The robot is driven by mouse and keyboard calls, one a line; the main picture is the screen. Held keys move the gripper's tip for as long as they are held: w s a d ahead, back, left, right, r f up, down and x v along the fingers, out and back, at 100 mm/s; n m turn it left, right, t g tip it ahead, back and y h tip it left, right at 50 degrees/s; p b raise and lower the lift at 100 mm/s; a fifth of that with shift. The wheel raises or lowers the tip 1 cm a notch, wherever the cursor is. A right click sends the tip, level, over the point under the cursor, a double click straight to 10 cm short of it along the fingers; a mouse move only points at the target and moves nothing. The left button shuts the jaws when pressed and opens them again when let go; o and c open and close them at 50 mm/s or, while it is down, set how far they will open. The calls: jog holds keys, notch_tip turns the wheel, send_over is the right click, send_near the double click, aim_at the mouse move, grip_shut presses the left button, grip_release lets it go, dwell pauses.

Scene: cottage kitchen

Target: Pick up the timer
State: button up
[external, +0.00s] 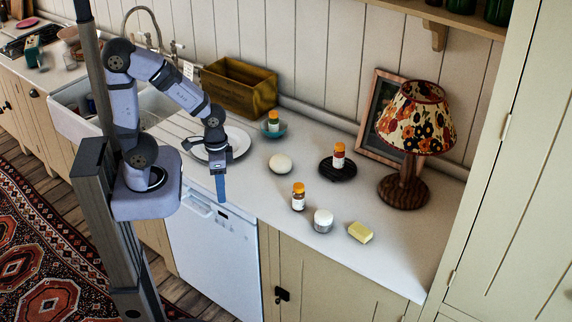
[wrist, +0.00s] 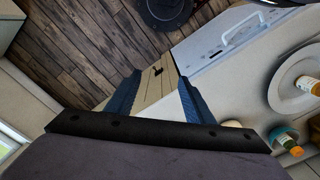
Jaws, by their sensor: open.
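A small round white object with a grey lower part (external: 323,220) stands on the counter near its front edge; it may be the timer, but its face is too small to make out. A smooth pale rounded object (external: 280,164) lies farther back, and I cannot rule it out as the timer. My gripper (external: 221,188) hangs over the counter's front edge, left of both and apart from them. In the wrist view its blue fingers (wrist: 160,88) are spread, with nothing held between them. No timer can be made out clearly in the wrist view.
Orange-capped bottles stand on the counter (external: 298,197), on a black trivet (external: 338,168) and in a teal dish (external: 273,130). A yellow block (external: 360,232) lies front right. A floral lamp (external: 413,120), a wooden crate (external: 238,88) and a white plate (external: 240,143) stand around.

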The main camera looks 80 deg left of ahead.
jog(key=o, duration=0.5)
jog(key=shift+c, duration=0.2)
jog(key=t+b, duration=0.9)
jog(key=b, duration=0.5)
send_near(310, 228)
jog(key=shift+w+f, duration=0.25)
jog(key=shift+f, duration=0.3)
jog(key=shift+w+f, duration=0.3)
jog(key=shift+f, duration=0.25)
jog(key=w+t+b, duration=0.1)
jog(key=w+b, duration=0.1)
jog(key=w+f+t+b, duration=0.1)
jog(key=w+t+b, duration=0.1)
jog(key=w+f+t+b, duration=0.1)
jog(key=w+t+b, duration=0.1)
jog(key=shift+n+y+b, duration=0.3)
jog(key=shift+w+t+b, duration=0.45)
jog(key=shift+t+b, duration=0.6)
jog(key=shift+t, duration=0.05)
jog(key=shift+r+t+b, duration=0.2)
jog(key=shift+t+b, duration=0.4)
jog(key=shift+r+t, duration=0.25)
jog(key=shift+t, duration=0.05)
